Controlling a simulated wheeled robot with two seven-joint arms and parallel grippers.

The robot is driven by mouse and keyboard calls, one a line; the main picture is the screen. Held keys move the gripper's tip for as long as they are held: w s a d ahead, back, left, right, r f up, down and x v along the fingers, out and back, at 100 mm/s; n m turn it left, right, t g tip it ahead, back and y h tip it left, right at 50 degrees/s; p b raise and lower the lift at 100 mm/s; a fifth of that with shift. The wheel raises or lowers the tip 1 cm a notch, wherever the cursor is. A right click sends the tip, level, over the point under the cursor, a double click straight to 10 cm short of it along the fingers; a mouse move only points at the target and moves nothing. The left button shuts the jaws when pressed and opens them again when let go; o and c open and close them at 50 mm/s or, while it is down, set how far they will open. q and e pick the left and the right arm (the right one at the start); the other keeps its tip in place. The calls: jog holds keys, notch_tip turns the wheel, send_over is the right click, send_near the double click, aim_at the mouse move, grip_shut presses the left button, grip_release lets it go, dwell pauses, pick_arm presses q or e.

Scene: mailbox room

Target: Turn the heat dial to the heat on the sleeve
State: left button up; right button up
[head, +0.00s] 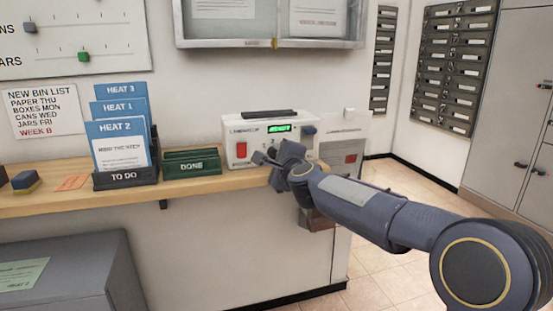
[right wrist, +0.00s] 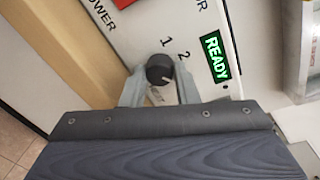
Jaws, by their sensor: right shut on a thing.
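The white machine (head: 240,128) on the counter has a lit green READY display (head: 279,128) and a red power switch (head: 241,150). In the right wrist view, its black heat dial (right wrist: 160,69) sits between the two fingers of my right gripper (right wrist: 160,80), which is shut on it. Labels 1 and 2 show beside the dial; its pale pointer mark faces the lower right of that view. In the head view, my right gripper (head: 264,157) hides the dial. The front sleeve (head: 121,147) in the TO DO holder reads HEAT 2. My left gripper is not in view.
Sleeves marked HEAT 1 (head: 118,107) and HEAT 3 (head: 120,89) stand behind the front one. A green DONE tray (head: 192,166) is left of the machine. The wooden counter (head: 220,184) runs along the wall. Mailboxes (head: 450,70) are at the right.

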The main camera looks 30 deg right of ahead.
dwell(0.4)
jog(key=o, duration=1)
jog(key=shift+c, duration=0.2)
jog(key=p+v, duration=0.1)
jog(key=v, duration=0.7)
jog(key=shift+f, duration=0.1)
